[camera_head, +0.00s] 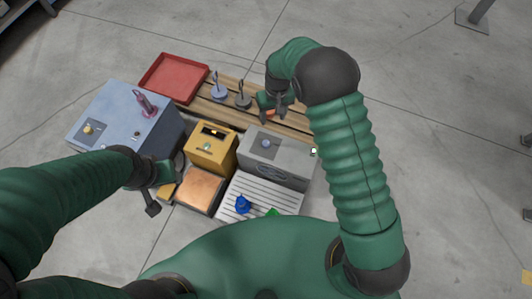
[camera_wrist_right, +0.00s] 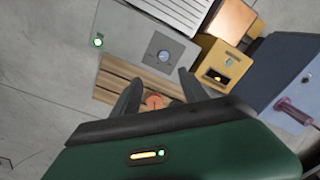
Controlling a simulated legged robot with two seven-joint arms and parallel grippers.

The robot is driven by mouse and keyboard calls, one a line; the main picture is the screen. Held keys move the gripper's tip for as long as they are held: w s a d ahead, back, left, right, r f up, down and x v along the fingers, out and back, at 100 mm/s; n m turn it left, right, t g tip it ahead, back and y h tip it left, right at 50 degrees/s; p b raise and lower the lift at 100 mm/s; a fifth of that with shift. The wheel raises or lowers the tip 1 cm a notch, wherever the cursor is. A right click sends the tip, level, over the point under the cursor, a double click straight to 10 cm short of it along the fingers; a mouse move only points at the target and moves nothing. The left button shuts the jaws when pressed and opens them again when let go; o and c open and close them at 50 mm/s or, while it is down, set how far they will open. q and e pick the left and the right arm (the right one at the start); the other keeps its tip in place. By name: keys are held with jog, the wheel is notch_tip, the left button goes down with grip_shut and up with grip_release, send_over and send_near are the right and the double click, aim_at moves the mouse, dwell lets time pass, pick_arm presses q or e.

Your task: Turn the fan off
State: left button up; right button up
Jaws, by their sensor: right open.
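A grey box (camera_head: 290,172) with a dark round fan-like grille (camera_head: 272,171) stands right of the middle in the head view. It has a dial (camera_head: 266,143) on top and a small green-lit button (camera_head: 313,151) at its right end. In the right wrist view the grey box (camera_wrist_right: 140,45) shows its dial (camera_wrist_right: 162,56) and the glowing button (camera_wrist_right: 98,41). My right gripper (camera_head: 275,105) is open beyond the box, over wooden slats. Its two dark fingers (camera_wrist_right: 158,98) are apart, with nothing held. My left gripper (camera_head: 155,190) is at the left; its jaw opening is unclear.
A yellow box (camera_head: 210,155) and a blue-grey box (camera_head: 110,115) stand left of the grey box. A red tray (camera_head: 172,78) and two hooked stands lie farther back. An orange round thing (camera_wrist_right: 153,102) is on the slats (camera_wrist_right: 125,82).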

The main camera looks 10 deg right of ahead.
notch_tip(320, 180, down, 4)
jog(key=w, duration=0.1)
jog(key=b, duration=0.8)
send_near(266, 143)
jog(key=f, duration=0.9)
jog(key=shift+s+a, duration=0.1)
jog(key=shift+a, duration=0.1)
pick_arm(q)
jog(key=s+x, duration=0.1)
jog(key=x, duration=0.7)
jog(key=shift+s+f, duration=0.55)
jog(key=shift+s, duration=0.05)
pick_arm(e)
grip_shut()
